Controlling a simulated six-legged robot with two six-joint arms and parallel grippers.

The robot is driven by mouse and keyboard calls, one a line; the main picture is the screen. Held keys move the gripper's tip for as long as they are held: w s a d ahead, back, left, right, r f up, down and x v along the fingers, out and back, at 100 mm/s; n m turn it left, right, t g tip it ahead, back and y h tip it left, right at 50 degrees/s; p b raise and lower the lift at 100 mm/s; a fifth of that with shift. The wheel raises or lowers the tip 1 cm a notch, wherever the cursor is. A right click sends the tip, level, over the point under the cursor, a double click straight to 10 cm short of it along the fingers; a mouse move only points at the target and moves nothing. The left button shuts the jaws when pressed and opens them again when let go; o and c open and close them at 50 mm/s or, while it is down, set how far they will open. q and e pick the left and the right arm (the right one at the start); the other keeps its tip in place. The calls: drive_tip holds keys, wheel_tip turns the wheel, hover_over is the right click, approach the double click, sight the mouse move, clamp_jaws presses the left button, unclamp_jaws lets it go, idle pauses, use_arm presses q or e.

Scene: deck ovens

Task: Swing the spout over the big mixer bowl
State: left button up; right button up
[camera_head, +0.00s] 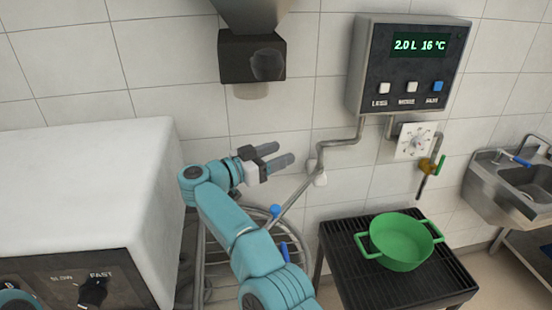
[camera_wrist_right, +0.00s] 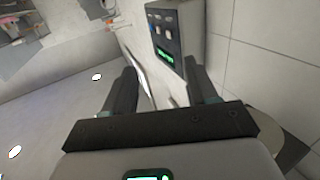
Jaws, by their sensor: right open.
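The metal spout (camera_head: 296,194) comes off a wall joint below the water meter and slants down to the left in the head view. A blue knob (camera_head: 275,211) sits on it. Its lower end is hidden behind my right arm. A wire guard or rim (camera_head: 210,262), likely of the big mixer bowl, shows partly beside the white mixer; the bowl itself is mostly hidden. My right gripper (camera_head: 278,156) is open and empty, above and left of the spout joint, apart from the knob. Its spread fingers show in the right wrist view (camera_wrist_right: 160,92). My left gripper is out of view.
The water meter (camera_head: 408,68) reads 2.0 L, 16 °C. A green pot (camera_head: 402,243) stands on a black slatted stand (camera_head: 345,262). The white mixer housing (camera_head: 80,190) blocks the left. A dark box (camera_head: 250,57) hangs above the gripper. A sink (camera_head: 520,180) is right.

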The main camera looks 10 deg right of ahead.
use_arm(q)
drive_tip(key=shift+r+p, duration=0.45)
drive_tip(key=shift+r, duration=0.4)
use_arm(e)
drive_tip(key=shift+r, duration=0.8)
